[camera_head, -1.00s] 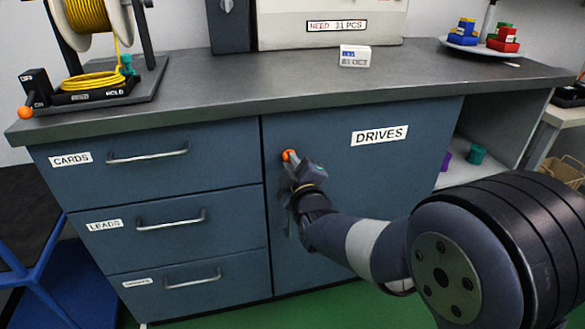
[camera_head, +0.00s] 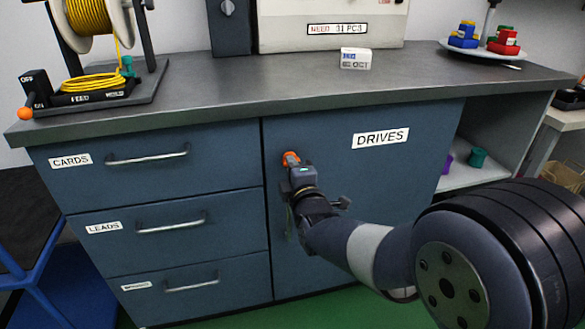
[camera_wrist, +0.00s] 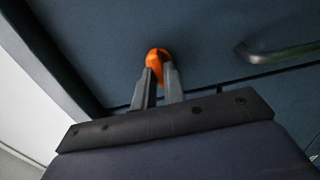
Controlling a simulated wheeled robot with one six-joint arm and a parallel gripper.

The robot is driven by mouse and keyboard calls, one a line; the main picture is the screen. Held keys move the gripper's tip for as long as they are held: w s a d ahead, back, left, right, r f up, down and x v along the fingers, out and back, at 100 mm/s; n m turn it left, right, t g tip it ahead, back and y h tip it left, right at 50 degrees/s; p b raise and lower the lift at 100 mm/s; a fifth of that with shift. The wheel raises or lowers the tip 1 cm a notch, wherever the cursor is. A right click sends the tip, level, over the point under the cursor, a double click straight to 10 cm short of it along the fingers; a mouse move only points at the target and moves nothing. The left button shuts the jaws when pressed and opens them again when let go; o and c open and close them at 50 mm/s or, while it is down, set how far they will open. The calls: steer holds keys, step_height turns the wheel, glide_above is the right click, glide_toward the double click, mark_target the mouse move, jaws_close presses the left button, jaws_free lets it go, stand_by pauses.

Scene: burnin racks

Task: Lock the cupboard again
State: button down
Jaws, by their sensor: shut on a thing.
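The cupboard door (camera_head: 380,190) is blue, carries a DRIVES label (camera_head: 380,137) and stands shut, flush with the drawer fronts. An orange knob or key head (camera_head: 290,157) sits near the door's upper left edge. My gripper (camera_head: 294,164) reaches it from the front and below. In the wrist view my gripper (camera_wrist: 160,78) has its two grey fingers closed on the orange piece (camera_wrist: 158,57). The fingers and wrist hide the lock behind it, so I cannot tell the lock's state.
Left of the door are drawers labelled CARDS (camera_head: 70,160) and LEADS (camera_head: 104,227), with bar handles. The worktop (camera_head: 260,88) overhangs just above my gripper. An open shelf (camera_head: 465,178) lies to the right. A blue-framed cart (camera_head: 50,265) stands at lower left.

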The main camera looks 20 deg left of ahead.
stand_by(0.4)
steer(key=c, duration=1.5)
jaws_free()
steer(key=p+v, duration=0.2)
steer(key=v, duration=0.9)
steer(key=shift+a, duration=0.15)
steer(key=b+x, duration=0.2)
steer(key=x, duration=0.8)
steer(key=shift+w+a, duration=0.1)
steer(key=shift+w, duration=0.3)
